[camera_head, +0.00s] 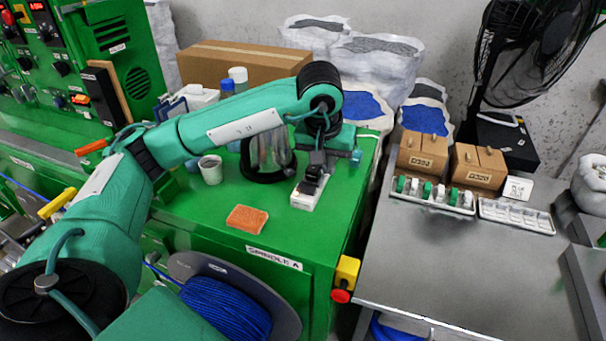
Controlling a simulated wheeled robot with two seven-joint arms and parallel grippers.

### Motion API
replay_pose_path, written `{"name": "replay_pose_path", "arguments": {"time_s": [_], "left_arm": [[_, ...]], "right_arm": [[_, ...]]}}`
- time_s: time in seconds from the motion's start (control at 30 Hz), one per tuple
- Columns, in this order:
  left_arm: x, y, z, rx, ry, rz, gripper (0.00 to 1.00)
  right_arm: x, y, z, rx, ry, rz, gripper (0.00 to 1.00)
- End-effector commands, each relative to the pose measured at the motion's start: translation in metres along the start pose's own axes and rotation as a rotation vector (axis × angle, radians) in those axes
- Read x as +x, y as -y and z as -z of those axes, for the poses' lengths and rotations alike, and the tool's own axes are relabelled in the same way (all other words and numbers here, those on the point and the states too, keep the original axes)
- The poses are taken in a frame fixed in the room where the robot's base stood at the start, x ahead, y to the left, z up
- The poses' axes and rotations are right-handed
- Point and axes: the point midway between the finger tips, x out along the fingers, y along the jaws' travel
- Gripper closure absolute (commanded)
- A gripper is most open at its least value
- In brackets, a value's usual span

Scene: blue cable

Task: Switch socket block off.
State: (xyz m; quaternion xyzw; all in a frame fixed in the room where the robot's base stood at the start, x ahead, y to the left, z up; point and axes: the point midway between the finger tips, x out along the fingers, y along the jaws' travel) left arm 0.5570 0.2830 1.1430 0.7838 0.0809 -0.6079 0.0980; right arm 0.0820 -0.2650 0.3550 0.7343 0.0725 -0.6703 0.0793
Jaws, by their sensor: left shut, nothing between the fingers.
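The white socket block (302,202) lies on the green machine top, near its right side. My left gripper (311,186) comes down over it from above. The gripper is shut and empty, with its dark fingertips at or just above the block. I cannot tell whether they touch it. The fingers hide much of the block's upper face, so its switch and the switch's position cannot be made out. My right gripper is not in view.
An orange sponge (247,219) and a white cup (211,169) stand left of the block. A red stop button (341,295) sits on the machine's front corner. A grey table (440,270) with trays stands at right.

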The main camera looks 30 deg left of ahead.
Motion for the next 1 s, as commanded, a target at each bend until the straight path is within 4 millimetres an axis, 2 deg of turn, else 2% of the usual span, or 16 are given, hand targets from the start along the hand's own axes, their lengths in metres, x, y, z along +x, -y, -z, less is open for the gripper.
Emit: {"name": "replay_pose_path", "arguments": {"time_s": [0.03,0.1,0.2,0.6,0.77,1.0], "left_arm": [[-0.008,0.015,0.008,0.007,-0.023,0.061,1.0],[-0.015,0.031,0.015,0.016,-0.041,0.127,1.0],[-0.021,0.043,0.019,0.023,-0.051,0.178,1.0],[-0.02,0.045,0.02,0.024,-0.051,0.187,1.0],[-0.006,0.048,0.021,0.023,-0.047,0.187,1.0],[0.04,0.057,0.022,0.022,-0.044,0.188,1.0]], "right_arm": [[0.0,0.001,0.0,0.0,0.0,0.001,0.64],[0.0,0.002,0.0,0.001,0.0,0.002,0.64],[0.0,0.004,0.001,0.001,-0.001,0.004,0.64],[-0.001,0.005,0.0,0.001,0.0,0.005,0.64],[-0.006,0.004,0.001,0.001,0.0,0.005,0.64],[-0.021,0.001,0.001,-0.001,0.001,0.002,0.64]]}}
